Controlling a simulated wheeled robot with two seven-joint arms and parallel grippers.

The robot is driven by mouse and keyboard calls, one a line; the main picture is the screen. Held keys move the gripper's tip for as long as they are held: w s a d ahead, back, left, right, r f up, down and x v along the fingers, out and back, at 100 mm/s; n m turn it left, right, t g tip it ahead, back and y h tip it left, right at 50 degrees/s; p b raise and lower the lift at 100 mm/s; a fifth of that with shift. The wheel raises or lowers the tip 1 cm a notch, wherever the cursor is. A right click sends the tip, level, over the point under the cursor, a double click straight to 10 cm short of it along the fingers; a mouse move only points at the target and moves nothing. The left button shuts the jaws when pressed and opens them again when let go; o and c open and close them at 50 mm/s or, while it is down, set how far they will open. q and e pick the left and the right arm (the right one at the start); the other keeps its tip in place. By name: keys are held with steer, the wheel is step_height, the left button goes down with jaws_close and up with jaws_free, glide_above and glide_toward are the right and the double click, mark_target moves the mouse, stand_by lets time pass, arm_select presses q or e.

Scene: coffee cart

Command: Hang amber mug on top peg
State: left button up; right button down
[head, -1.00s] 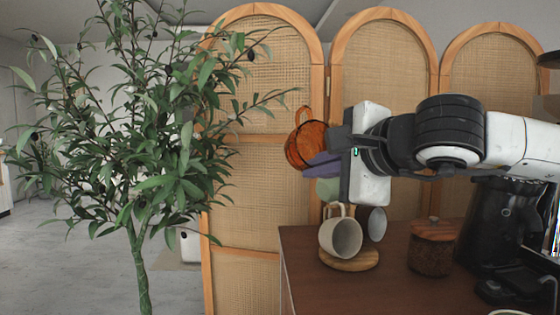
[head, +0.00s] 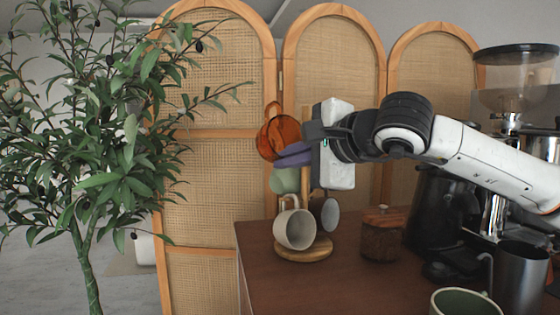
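The amber mug (head: 280,138) is orange and translucent, with its handle at the upper left. It is held up at the left end of my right gripper (head: 308,132), which appears shut on its right side. The wooden mug tree shows as a round base (head: 317,252) and part of a post (head: 306,185). My gripper hides its upper part and the top peg. A cream mug (head: 293,230) and a darker mug (head: 329,213) hang low on it, a pale green mug (head: 283,181) higher. A purple shape (head: 294,156) shows just below the amber mug. My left gripper is out of view.
The tree stands near the left edge of the brown counter (head: 350,290). A lidded wooden jar (head: 381,235), a black kettle-like vessel (head: 438,215), a metal pitcher (head: 522,280) and a green cup (head: 465,303) stand to the right. A leafy plant (head: 100,150) and a rattan screen (head: 215,190) are beyond the counter.

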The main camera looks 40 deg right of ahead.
steer(key=shift+w+d+f+b, duration=0.1)
steer(key=shift+d+f+b, duration=0.2)
steer(key=shift+d, duration=0.6)
steer(key=shift+w+d+f+b, duration=0.1)
steer(key=shift+d+f+b, duration=0.15)
steer(key=shift+d, duration=0.6)
arm_select(q)
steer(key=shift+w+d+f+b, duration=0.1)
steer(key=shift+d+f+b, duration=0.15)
steer(key=shift+b, duration=0.45)
arm_select(e)
steer(key=shift+s+d+f, duration=0.15)
steer(key=shift+s+d, duration=0.05)
steer(key=shift+d, duration=0.2)
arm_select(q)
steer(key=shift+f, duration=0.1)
arm_select(e)
steer(key=c, duration=1.9)
jaws_free()
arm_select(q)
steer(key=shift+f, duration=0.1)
